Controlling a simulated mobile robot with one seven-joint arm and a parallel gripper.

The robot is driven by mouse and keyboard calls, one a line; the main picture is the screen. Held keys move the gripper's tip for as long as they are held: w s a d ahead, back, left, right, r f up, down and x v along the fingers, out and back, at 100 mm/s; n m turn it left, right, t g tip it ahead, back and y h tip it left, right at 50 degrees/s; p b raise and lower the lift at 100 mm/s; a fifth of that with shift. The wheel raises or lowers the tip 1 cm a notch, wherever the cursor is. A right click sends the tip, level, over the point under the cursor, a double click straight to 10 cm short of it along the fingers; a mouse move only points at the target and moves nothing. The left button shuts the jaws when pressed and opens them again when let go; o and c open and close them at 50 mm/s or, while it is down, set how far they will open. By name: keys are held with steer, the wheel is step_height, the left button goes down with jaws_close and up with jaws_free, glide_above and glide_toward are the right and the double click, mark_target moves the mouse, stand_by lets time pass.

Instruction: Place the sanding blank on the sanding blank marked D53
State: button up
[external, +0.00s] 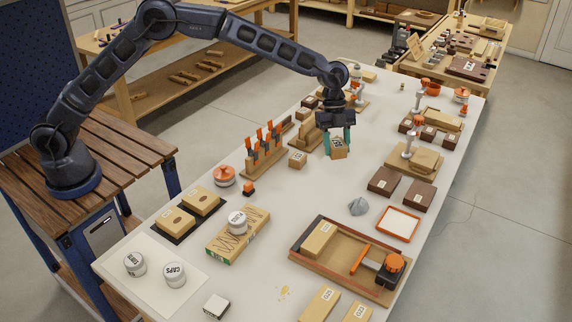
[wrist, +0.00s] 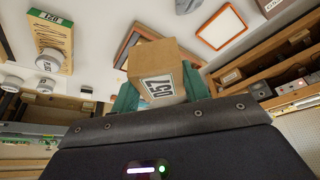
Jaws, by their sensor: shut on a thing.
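My gripper (external: 337,144) has its teal fingers on either side of a light-brown sanding blank (external: 338,153) and is shut on it, above the white bench. In the wrist view the same blank (wrist: 154,58) sits between the fingers, with a white label that seems to read D57. A similar labelled wooden block (external: 297,159) rests on the bench to the left of my gripper. Its label is too small to read. I cannot tell which block is marked D53.
A rack with orange-handled tools (external: 263,152) stands left of my gripper. Two dark labelled blocks (external: 384,181) (external: 418,193), a grey cone (external: 358,206) and an orange-rimmed tray (external: 398,224) lie to the right. A wooden tray (external: 335,272) is nearer. Bare bench lies below my gripper.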

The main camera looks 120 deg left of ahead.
steer(key=s+a+n+y, duration=0.1)
steer(key=s+a+n, duration=0.45)
steer(key=a, duration=0.85)
step_height(320, 180, up, 2)
steer(key=n+y, duration=0.4)
steer(key=n, duration=0.3)
glide_above(307, 111)
steer(key=s, duration=0.2)
steer(key=shift+t, duration=0.4)
steer(key=f, duration=1.9)
steer(key=shift+w+d+f, duration=0.1)
steer(key=shift+w+d, duration=0.05)
steer(key=shift+w, duration=0.1)
steer(key=shift+f, duration=0.1)
steer(key=o, duration=1)
